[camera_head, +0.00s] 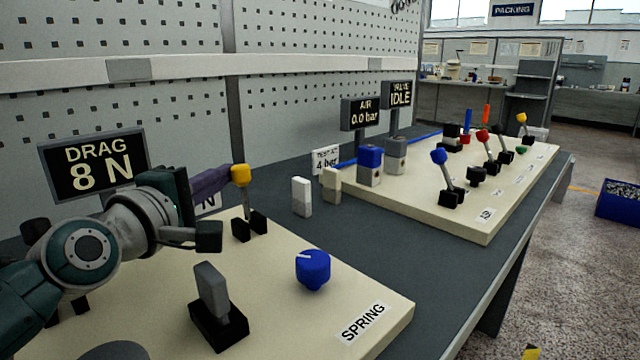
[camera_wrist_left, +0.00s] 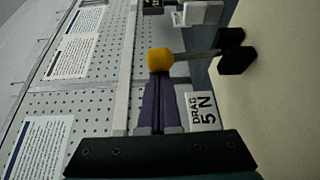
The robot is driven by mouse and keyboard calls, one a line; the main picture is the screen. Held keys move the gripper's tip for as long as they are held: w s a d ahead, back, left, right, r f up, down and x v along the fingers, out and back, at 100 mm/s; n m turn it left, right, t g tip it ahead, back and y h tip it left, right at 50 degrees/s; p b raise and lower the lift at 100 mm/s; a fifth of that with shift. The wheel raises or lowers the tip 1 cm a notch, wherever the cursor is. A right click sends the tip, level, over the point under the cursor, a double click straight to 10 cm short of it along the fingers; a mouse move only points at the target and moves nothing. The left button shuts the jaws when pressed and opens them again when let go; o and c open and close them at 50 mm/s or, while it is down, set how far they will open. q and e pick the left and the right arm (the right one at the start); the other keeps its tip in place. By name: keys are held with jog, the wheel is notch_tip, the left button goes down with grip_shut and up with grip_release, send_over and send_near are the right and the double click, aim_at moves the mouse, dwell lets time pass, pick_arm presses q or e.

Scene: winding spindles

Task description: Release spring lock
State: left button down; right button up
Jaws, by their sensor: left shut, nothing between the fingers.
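A cream panel (camera_head: 378,300) labelled SPRING (camera_head: 363,322) lies in the foreground. On it stand a yellow-knobbed lever (camera_head: 241,176) on a black bracket, a blue dial (camera_head: 313,268) with a white mark, and a grey paddle (camera_head: 211,290) in a black base. No part is labelled as a lock. My left gripper (camera_head: 229,174) is shut and empty. Its purple fingertips are at the left side of the yellow knob. In the left wrist view, the fingertips (camera_wrist_left: 160,76) meet the yellow knob (camera_wrist_left: 160,61) end-on; I cannot tell whether they press on it. My right gripper is not in view.
A display (camera_head: 93,165) reads DRAG 8 N. A card (camera_wrist_left: 202,110) reading DRAG 5 N stands behind the lever. A second panel (camera_head: 480,228) with several coloured levers stands further right. A pegboard wall (camera_head: 110,95) rises behind.

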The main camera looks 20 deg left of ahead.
pick_arm(q)
jog(key=shift+s+d+r+p, duration=0.2)
jog(key=shift+d+p, duration=0.15)
jog(key=shift+d, duration=0.25)
jog(key=shift+s+d+p, duration=0.2)
jog(key=shift+d+p, duration=0.25)
jog(key=shift+d, duration=0.05)
jog(key=shift+s+d+f+p, duration=0.15)
jog(key=shift+s+d+p, duration=0.1)
jog(key=shift+d, duration=0.25)
jog(key=shift+s+d+f+p, duration=0.15)
jog(key=shift+d+p, duration=0.1)
jog(key=shift+d, duration=0.2)
jog(key=shift+s+d, duration=0.1)
jog(key=shift+s, duration=0.45)
jog(key=s, duration=0.9)
jog(key=shift+d+r+p, duration=0.15)
jog(key=shift+d+p, duration=0.2)
jog(key=shift+w, duration=0.1)
